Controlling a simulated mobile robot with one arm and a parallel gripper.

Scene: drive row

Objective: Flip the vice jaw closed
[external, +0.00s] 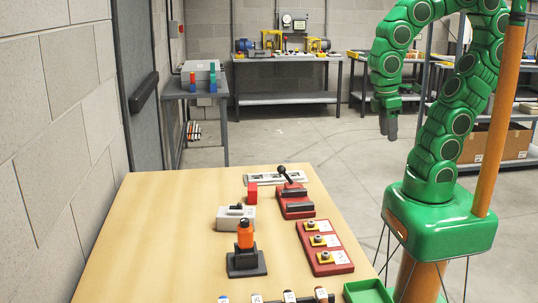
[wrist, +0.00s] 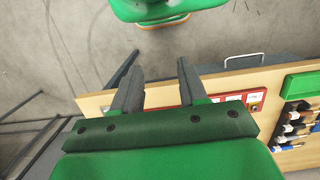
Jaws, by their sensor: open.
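What looks like the vice (external: 295,204) is a red base with two dark bars across it, near the far right of the table. A black lever with a round knob (external: 283,171) stands tilted up at its far end. I cannot tell for sure how the jaw sits. My gripper (external: 388,128) hangs in the air beyond the table's right edge, well above and apart from the vice. In the wrist view my gripper (wrist: 155,78) shows two spread dark fingers with nothing between them. The vice cannot be made out in the wrist view.
On the table (external: 150,245) stand a red plate with several knobs (external: 325,248), a grey block (external: 236,217), an orange-topped post (external: 246,240) and a green tray (external: 368,292). The red plate also shows in the wrist view (wrist: 228,106). The table's left side is clear.

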